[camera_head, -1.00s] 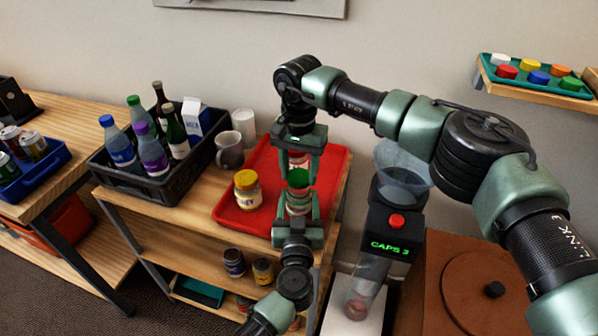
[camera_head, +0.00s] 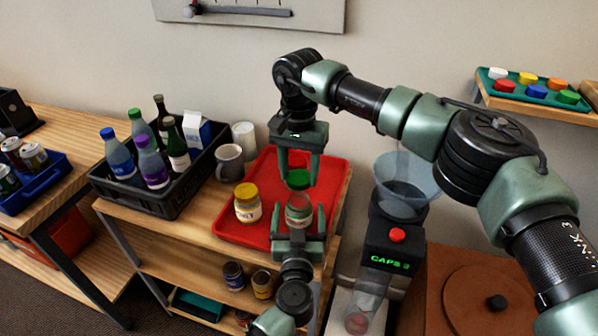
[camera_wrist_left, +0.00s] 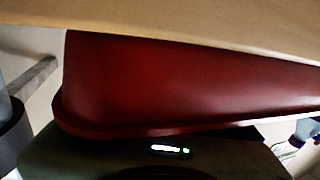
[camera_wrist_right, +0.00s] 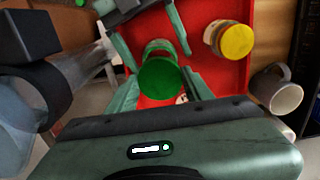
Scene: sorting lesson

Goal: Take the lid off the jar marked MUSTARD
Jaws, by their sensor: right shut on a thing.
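A glass jar (camera_head: 299,217) with a pale label stands on the red tray; I cannot read the label. Its green lid (camera_head: 298,178) is in my right gripper (camera_head: 298,178), which comes down from above and is shut on it. The lid is just above the jar and looks apart from it. In the right wrist view the lid (camera_wrist_right: 160,78) is between the fingers, with the jar (camera_wrist_right: 157,48) beyond. My left gripper (camera_head: 298,214) is open, its fingers on either side of the jar with a small gap to the glass.
A yellow-lidded jar (camera_head: 247,208) stands on the left of the red tray (camera_head: 264,168). A grey mug (camera_head: 229,162) and a black bottle crate (camera_head: 178,208) are farther left. A machine reading CAPS (camera_head: 388,260) with a clear funnel (camera_head: 405,188) stands to the right.

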